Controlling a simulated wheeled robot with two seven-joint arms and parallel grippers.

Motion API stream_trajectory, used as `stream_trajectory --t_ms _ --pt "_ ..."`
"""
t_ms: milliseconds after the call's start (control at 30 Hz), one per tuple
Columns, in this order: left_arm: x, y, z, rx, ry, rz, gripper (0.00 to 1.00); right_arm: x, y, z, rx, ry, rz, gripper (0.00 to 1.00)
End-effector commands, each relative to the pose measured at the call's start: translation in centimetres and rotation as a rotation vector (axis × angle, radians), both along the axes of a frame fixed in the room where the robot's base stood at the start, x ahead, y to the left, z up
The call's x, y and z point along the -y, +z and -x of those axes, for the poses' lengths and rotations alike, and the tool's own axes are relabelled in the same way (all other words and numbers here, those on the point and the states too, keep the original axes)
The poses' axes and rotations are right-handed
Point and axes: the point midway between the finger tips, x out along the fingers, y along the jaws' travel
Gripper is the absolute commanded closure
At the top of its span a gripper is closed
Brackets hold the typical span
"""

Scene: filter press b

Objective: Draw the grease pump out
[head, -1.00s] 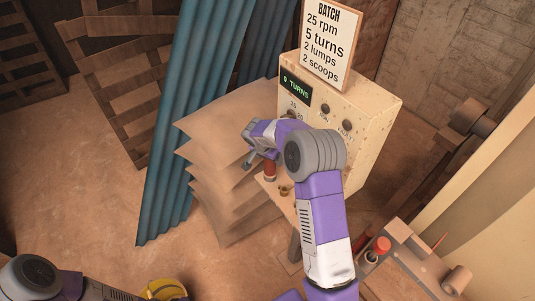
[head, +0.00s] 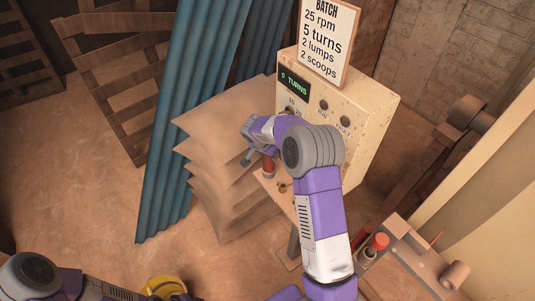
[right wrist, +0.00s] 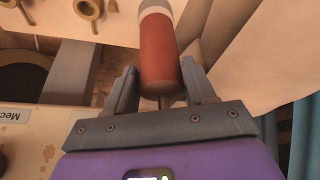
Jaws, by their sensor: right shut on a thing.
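A red cylinder with a grey far end, which looks like the grease pump (right wrist: 160,52), stands at the front of the cream control machine. It shows small and partly hidden below my right gripper in the head view (head: 268,167). My right gripper (right wrist: 163,88) has a finger on each side of its near end and is shut on it. A thin grey rod shows between the fingers. In the head view my right gripper (head: 256,154) is just above the red cylinder.
The cream control machine (head: 362,115) has a display reading 0 TURNS and carries a BATCH sign (head: 325,42). Stacked sacks (head: 222,130) stand close left of my gripper. Brass fittings (right wrist: 88,8) are nearby. A bench (head: 425,265) with a red-capped item (head: 379,242) is at right.

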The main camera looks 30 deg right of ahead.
Motion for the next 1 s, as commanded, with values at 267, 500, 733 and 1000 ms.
stream_trajectory --t_ms 267,500,733,1000 --pt "0.0 0.5 0.0 0.000 0.000 0.000 0.57 0.0 1.3 -0.1 0.003 0.000 0.001 0.92" --pt "0.0 0.9 0.0 0.000 0.000 0.000 0.57 0.0 2.3 -0.1 0.003 0.001 0.002 0.92" --pt "0.0 1.3 0.0 0.000 0.000 0.000 0.57 0.0 3.2 -0.1 0.003 0.000 0.001 0.92" --pt "0.0 1.8 0.0 0.000 0.000 0.000 0.57 0.1 4.3 -0.1 0.004 -0.001 0.002 0.92"
